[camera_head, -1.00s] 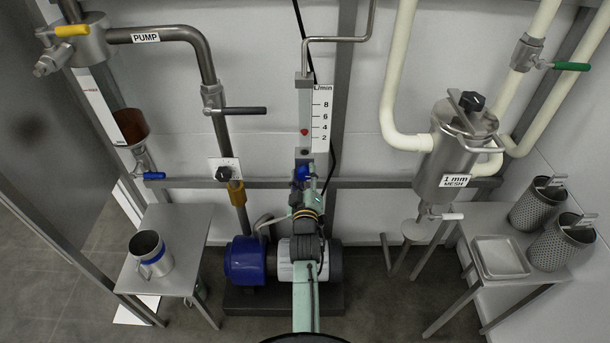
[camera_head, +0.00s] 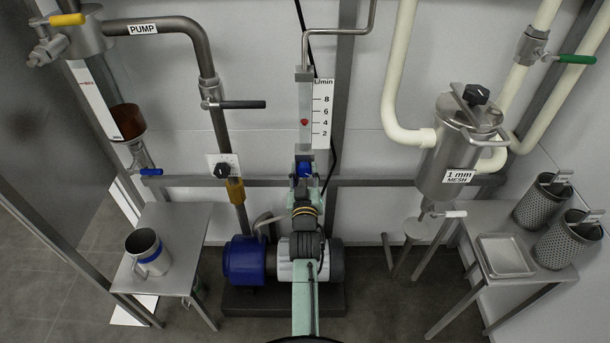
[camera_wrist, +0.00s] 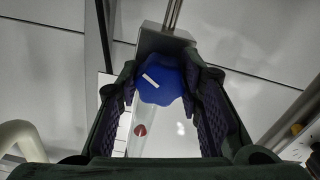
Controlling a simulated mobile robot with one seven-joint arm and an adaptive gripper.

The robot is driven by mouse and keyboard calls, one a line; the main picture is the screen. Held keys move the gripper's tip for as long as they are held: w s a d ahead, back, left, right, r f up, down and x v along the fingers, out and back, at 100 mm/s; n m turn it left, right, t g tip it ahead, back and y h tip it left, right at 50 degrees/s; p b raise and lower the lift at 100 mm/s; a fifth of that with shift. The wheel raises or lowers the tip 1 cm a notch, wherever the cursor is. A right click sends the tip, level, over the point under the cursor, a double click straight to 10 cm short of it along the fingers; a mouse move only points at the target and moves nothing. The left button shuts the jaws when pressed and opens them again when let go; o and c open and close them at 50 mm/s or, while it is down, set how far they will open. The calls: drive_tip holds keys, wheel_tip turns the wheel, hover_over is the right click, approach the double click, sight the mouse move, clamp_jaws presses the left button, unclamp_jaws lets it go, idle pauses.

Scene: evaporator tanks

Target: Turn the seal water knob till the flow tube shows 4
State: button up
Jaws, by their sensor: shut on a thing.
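The seal water knob is a blue lobed knob (camera_head: 304,169) at the foot of the flow tube. In the wrist view the knob (camera_wrist: 158,82) sits between my two fingers, with a white pointer line slanting across it. My gripper (camera_wrist: 162,75) is shut on it, and my arm partly hides it in the head view. The flow tube (camera_head: 304,95) is a clear upright tube beside a white L/min scale (camera_head: 323,112) marked 2, 4, 6 and 8. Its red float (camera_head: 304,122) stands about level with the 4 mark. The float also shows in the wrist view (camera_wrist: 140,130).
A blue and grey pump (camera_head: 246,261) stands on the floor behind my arm. A steel strainer (camera_head: 447,160) hangs at right. A side table holds a steel jug (camera_head: 147,252) at left; another holds a tray (camera_head: 505,256) and perforated baskets (camera_head: 541,200). A black-handled valve (camera_head: 236,104) sticks out left of the tube.

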drive_tip(key=o, duration=1.2)
drive_tip(key=s, duration=0.7)
drive_tip(key=shift+s, duration=0.25)
drive_tip(key=shift+r, duration=0.1)
